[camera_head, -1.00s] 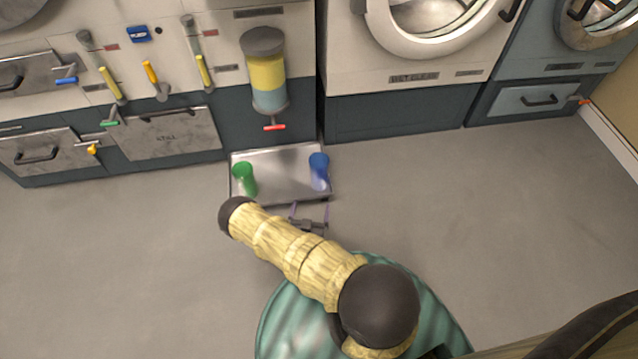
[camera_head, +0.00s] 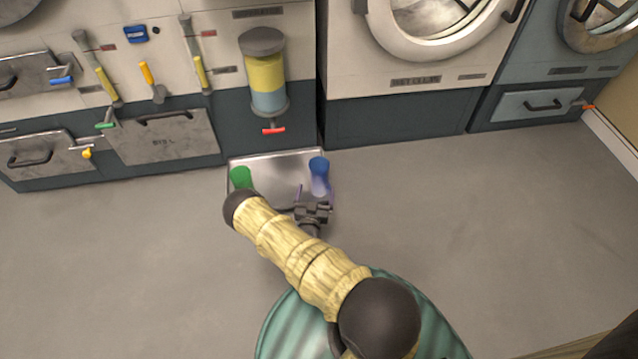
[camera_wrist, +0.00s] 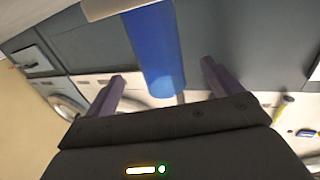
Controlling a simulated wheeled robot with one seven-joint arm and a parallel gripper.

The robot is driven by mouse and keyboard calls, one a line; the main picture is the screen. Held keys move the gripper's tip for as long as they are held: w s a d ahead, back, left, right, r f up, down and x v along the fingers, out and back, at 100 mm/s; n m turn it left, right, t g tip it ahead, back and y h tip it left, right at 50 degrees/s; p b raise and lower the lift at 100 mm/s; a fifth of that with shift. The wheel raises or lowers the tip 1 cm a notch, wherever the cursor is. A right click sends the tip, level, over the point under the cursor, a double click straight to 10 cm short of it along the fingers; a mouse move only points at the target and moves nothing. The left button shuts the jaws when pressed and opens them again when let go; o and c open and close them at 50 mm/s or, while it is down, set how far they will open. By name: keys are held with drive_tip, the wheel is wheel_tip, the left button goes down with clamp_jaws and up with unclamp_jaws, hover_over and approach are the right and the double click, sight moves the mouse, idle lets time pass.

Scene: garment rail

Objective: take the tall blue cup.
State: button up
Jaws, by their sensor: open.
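The tall blue cup (camera_head: 319,176) stands upright at the right end of the metal tray (camera_head: 275,165) on the floor. In the wrist view the blue cup (camera_wrist: 155,48) rises between the two purple fingers, ahead of their tips. My gripper (camera_head: 315,190) is open at the front right of the tray, close to the cup; its fingers also show in the wrist view (camera_wrist: 165,72). One finger is beside the cup's lower right side in the head view. I cannot tell whether it touches the cup.
A green cup (camera_head: 240,177) stands at the tray's left end, partly hidden by my arm. Behind the tray are cabinets with a yellow and blue canister (camera_head: 267,82) and red handle (camera_head: 273,130). A white washer (camera_head: 415,60) stands back right. Floor on both sides is clear.

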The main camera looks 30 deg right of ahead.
sight(317, 184)
drive_tip(key=b+x, duration=0.1)
drive_tip(key=x, duration=0.1)
drive_tip(key=shift+w+d+f, duration=0.15)
drive_tip(key=shift+w+d, duration=0.05)
drive_tip(key=shift+w, duration=0.05)
drive_tip(key=shift+w+d, duration=0.15)
drive_tip(key=shift+w, duration=0.05)
drive_tip(key=shift+w, duration=0.1)
drive_tip(key=shift+w+d+b, duration=0.2)
drive_tip(key=shift+b, duration=0.1)
drive_tip(key=b+x, duration=0.2)
drive_tip(key=x, duration=0.2)
drive_tip(key=shift+w+d+b, duration=0.2)
drive_tip(key=shift+b, duration=0.1)
drive_tip(key=shift+c, duration=0.2)
drive_tip(key=c, duration=1.1)
